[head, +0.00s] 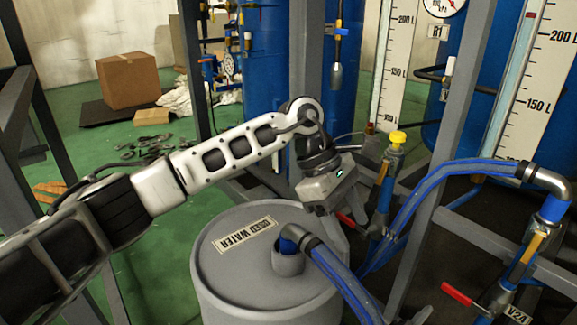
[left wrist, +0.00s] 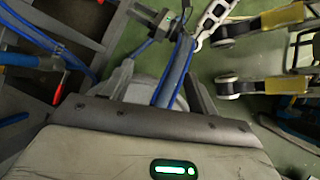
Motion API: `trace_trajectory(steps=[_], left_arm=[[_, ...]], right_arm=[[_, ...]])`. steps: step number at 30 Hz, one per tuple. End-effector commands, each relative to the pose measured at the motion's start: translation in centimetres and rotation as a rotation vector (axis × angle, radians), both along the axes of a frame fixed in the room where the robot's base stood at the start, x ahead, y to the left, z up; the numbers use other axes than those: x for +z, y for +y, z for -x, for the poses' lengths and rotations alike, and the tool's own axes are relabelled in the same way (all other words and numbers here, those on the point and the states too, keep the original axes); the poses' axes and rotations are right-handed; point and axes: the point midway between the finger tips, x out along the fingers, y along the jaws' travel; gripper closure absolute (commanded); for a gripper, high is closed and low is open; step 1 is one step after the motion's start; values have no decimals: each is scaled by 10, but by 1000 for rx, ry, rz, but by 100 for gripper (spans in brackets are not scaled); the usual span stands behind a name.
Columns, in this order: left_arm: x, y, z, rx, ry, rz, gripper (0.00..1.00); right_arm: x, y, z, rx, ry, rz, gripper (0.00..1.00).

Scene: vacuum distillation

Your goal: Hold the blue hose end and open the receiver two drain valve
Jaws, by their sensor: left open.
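My left gripper (head: 330,205) is in the head view above the right side of the grey drum; its fingertips are hard to make out there. In the left wrist view its two fingers (left wrist: 162,84) are apart, with blue hose (left wrist: 178,72) showing between or beyond them; contact cannot be told. The blue hose end (head: 290,238) sits in the collar on the drum lid. One red valve handle (head: 350,222) is just right of the gripper; another red handle (head: 457,293) is by the V24 label (head: 518,315). No label shows which is receiver two's drain valve.
The grey drum (head: 225,285) marked USED WATER stands below the gripper. Grey frame posts (head: 440,185) and a blue hose (head: 425,185) crowd the right side. A yellow-topped valve (head: 397,137) stands near the gripper.

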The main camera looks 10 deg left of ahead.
Motion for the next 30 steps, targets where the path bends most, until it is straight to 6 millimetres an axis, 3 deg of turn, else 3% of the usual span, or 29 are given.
trace_trajectory(steps=[3, 6, 9, 14, 20, 30], left_arm=[[23, 50, -28, -27, -108, -229, 41], [40, 81, -41, -34, -152, -365, 41], [54, 102, -47, -34, -171, -451, 41], [60, 115, -51, -31, -180, -507, 41], [35, 115, -50, -33, -177, -510, 41], [-34, 115, -50, -33, -176, -507, 41]], right_arm=[[0, 0, 0, 0, 0, 0, 64], [0, 0, 0, 0, 0, 0, 64], [0, 0, 0, 0, 0, 0, 64], [0, 0, 0, 0, 0, 0, 64], [0, 0, 0, 0, 0, 0, 64], [0, 0, 0, 0, 0, 0, 64]])
